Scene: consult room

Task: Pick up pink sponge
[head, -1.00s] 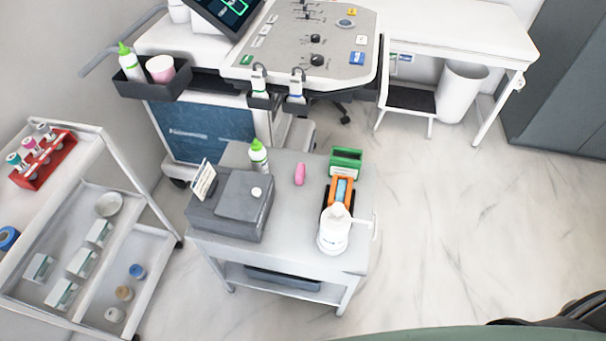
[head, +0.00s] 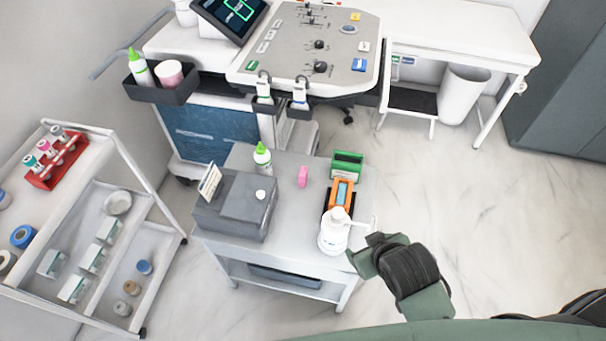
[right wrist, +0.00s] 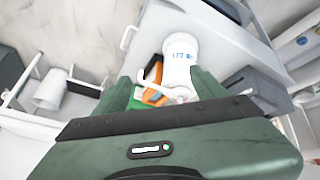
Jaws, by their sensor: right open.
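The pink sponge (head: 303,176) stands on the top of a grey cart (head: 296,220), between a green-capped bottle and a green holder. My right gripper (head: 364,253) is at the cart's front right corner, right of the white pump bottle and well apart from the sponge. In the right wrist view its two green fingers (right wrist: 163,84) are spread and empty, with the pump bottle beyond them. My left gripper is not in view.
The white pump bottle (head: 334,234), orange dispenser (head: 340,194) and green holder (head: 346,164) line the cart's right side. A grey box (head: 236,206) fills its left. The green-capped bottle (head: 262,158) stands behind the box.

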